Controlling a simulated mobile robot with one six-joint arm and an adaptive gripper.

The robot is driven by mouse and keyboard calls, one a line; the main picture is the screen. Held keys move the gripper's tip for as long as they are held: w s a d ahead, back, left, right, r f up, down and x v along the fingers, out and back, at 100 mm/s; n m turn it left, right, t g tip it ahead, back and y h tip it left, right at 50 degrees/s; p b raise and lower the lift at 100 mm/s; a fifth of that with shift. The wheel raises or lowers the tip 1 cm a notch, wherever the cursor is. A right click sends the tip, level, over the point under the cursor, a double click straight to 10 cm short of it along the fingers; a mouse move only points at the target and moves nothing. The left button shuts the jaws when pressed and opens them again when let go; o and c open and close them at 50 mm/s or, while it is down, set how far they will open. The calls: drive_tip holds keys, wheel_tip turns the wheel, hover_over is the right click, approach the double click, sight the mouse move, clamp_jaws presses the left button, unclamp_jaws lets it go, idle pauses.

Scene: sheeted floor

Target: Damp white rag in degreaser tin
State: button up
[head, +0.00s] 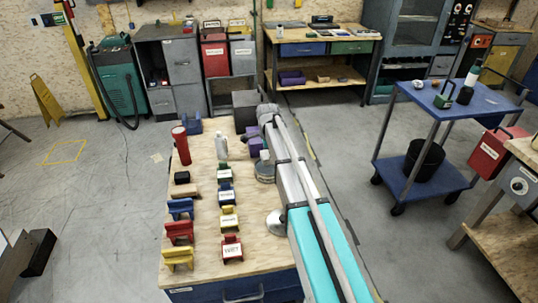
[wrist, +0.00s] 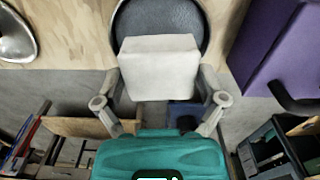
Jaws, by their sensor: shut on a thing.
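The white rag (wrist: 160,62) shows as a pale, blocky bundle in the wrist view. My gripper (wrist: 160,92) is shut on it, with one finger on each side. Behind the rag is a dark round opening with a thin pale rim, apparently the degreaser tin (wrist: 178,18). The rag overlaps the lower part of this opening; I cannot tell how far apart they are. In the head view the grey tin (head: 264,171) stands on the wooden bench, just left of my arm, which partly covers it. My gripper and the rag are hidden there.
On the bench (head: 201,220) stand a silver bowl (head: 275,223), also in the wrist view (wrist: 14,38), a purple bin (wrist: 275,45), a white bottle (head: 221,147), a red cylinder (head: 181,145) and several coloured labelled holders (head: 179,232). A blue cart (head: 455,108) stands right, across open floor.

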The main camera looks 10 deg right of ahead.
drive_tip(key=shift+f+b, duration=1.15)
drive_tip(key=shift+f, duration=0.3)
drive_tip(key=shift+f, duration=0.1)
drive_tip(key=shift+f+b, duration=0.35)
drive_tip(key=shift+b, duration=0.2)
idle(1.6)
drive_tip(key=shift+r+p, duration=3.5)
drive_tip(key=shift+p, duration=0.05)
wheel_tip(320, 180, up, 5)
drive_tip(key=p, duration=0.5)
drive_tip(key=shift+r, duration=0.1)
drive_tip(key=shift+s, duration=0.1)
